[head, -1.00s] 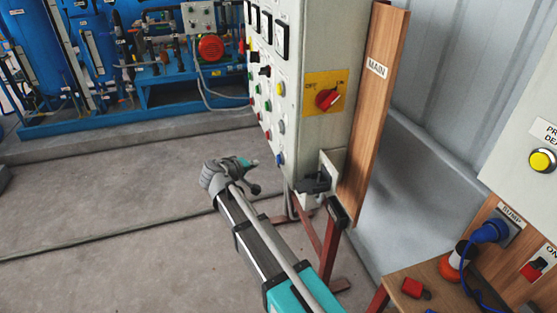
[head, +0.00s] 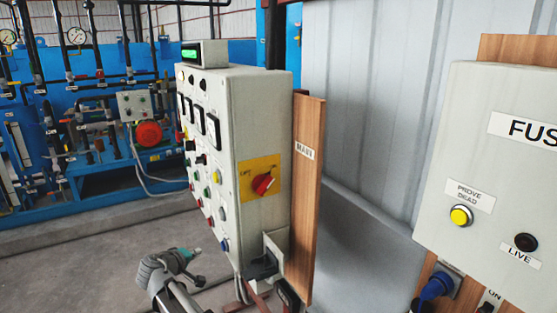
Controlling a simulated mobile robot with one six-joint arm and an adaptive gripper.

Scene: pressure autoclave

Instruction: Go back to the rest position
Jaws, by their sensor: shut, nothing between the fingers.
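My gripper (head: 197,281) is small and dark at the end of my grey and teal wrist, low and left of centre in the head view. It looks shut and empty. The rest of my arm runs out of the bottom of the picture.
The cabinet carries a red rotary switch (head: 263,184) on a yellow plate. A wooden board (head: 307,230) marked MAIN stands behind it. A fuse box (head: 470,120) with a yellow button (head: 461,215) is at right. Blue machinery (head: 100,180) stands behind; grey floor (head: 90,260) is clear at left.

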